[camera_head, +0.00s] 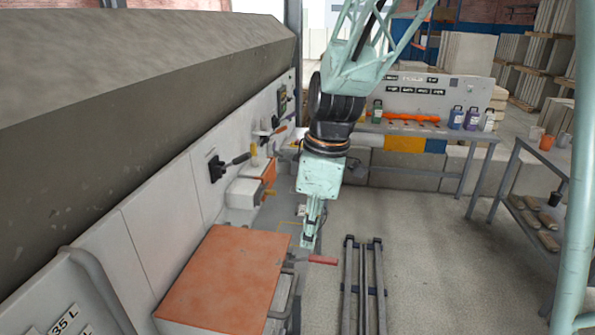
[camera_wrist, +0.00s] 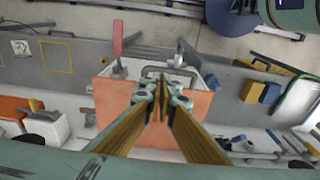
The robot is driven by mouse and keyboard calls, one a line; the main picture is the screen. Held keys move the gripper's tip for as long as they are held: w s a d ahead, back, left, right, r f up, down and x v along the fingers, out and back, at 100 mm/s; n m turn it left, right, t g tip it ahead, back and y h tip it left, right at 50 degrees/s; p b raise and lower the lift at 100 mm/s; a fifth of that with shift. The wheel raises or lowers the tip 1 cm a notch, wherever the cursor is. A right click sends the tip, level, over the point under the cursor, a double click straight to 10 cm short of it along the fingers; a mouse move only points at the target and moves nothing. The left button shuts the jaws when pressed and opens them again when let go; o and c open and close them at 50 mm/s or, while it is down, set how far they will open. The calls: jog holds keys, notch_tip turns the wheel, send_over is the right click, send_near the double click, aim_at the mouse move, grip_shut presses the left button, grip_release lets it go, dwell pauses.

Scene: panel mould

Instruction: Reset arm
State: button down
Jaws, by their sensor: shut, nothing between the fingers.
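My gripper (camera_head: 309,240) hangs from the mint-green arm, pointing down, just right of the far corner of an orange-topped box (camera_head: 225,275). Its fingers are together with nothing between them. In the wrist view my gripper (camera_wrist: 162,88) appears over the orange top (camera_wrist: 120,108), its fingertips near a grey handle on the box's edge. I cannot tell the exact gap between fingers and box.
A grey wall panel (camera_head: 150,235) with hung tools runs along the left. Dark rails (camera_head: 362,285) stand on the floor to the right. A bench (camera_head: 430,130) with bottles stands at the back, and a grey shelf table (camera_head: 545,160) at right. The floor between is clear.

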jog(key=s+d+r+m+t+b, duration=0.1)
jog(key=s+d+r+m+b, duration=0.1)
jog(key=s+d+r+m, duration=0.4)
jog(key=s+d+r+m+t+b, duration=0.15)
jog(key=s+d, duration=0.25)
jog(key=s, duration=0.4)
jog(key=s+d+m+b, duration=0.2)
jog(key=s+d+m, duration=0.1)
jog(key=s, duration=0.5)
jog(key=s+d+m+t+h+b, duration=0.1)
jog(key=s+d+m+b, duration=0.1)
jog(key=s+m, duration=0.3)
jog(key=s+d, duration=0.1)
jog(key=s, duration=0.2)
jog(key=shift+d+r+b, duration=0.25)
jog(key=shift+d+b, duration=0.1)
jog(key=shift+b, duration=0.05)
